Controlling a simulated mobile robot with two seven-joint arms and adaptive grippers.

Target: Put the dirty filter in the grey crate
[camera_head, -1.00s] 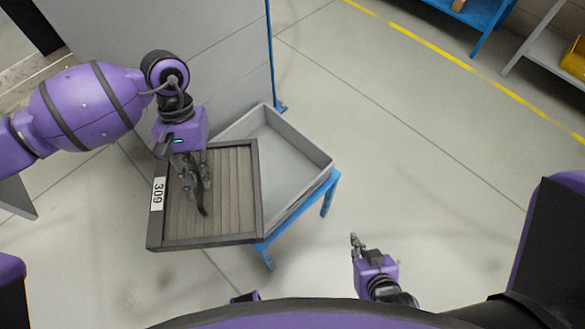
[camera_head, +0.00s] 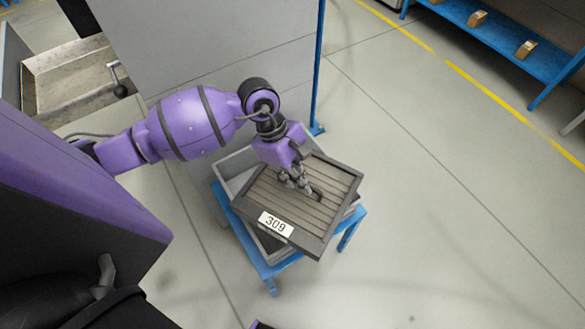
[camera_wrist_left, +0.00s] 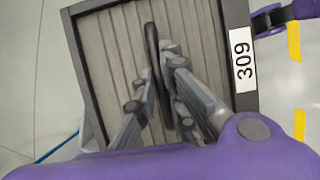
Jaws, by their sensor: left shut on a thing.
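The dirty filter (camera_head: 320,177) is a dark-framed panel with grey-brown pleats and a white "309" label. My left gripper (camera_head: 308,190) is shut on the dark handle in the middle of its face. The left wrist view also shows the filter (camera_wrist_left: 105,60), with the fingers (camera_wrist_left: 165,85) on either side of the handle. The filter is over the grey crate (camera_head: 232,165), slightly tilted and turned relative to it. It hides most of the crate. I cannot tell whether they touch. My right gripper is not in view.
The crate stands on a blue stand (camera_head: 262,262). A grey panel (camera_head: 200,45) with a blue post (camera_head: 319,90) rises behind it. A metal basin (camera_head: 70,75) is at the upper left, and a blue shelf (camera_head: 500,38) with small blocks at the upper right. The floor to the right is clear.

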